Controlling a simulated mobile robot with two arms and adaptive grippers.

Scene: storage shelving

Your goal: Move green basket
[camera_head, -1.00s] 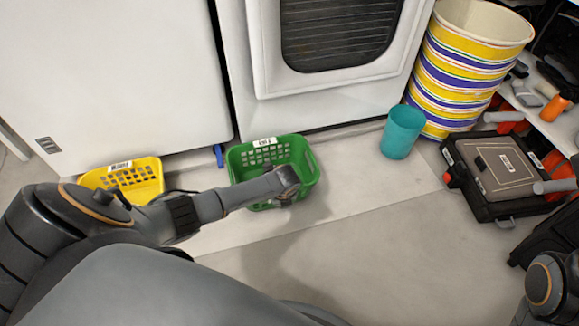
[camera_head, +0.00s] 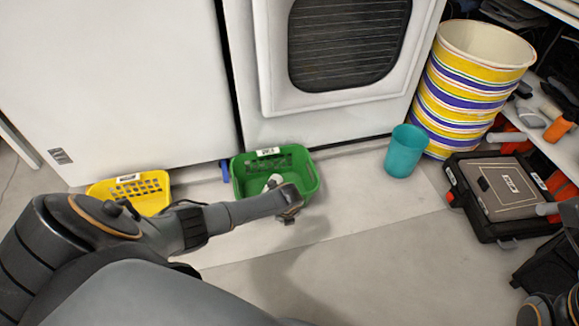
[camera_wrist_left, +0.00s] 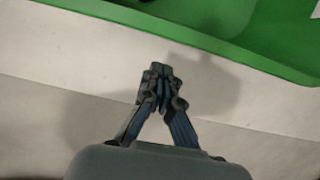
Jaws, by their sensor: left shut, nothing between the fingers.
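The green basket (camera_head: 309,178) stands on the floor in front of the white appliance, with a white label on its back rim and something whitish inside. My left arm reaches in from the left and hides part of its front wall. My left gripper (camera_head: 289,217) is just in front of the basket's near side. In the left wrist view the gripper (camera_wrist_left: 160,72) is shut and empty over the pale floor, and the green basket's rim (camera_wrist_left: 195,38) runs across the top, apart from the fingertips in the picture. My right gripper cannot be made out.
A yellow basket (camera_head: 150,188) stands left of the green one. A teal cup (camera_head: 404,152), a striped bucket (camera_head: 470,90) and a black tool case (camera_head: 497,190) stand to the right. White appliances (camera_head: 120,80) close off the back. The floor (camera_head: 370,250) in front is clear.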

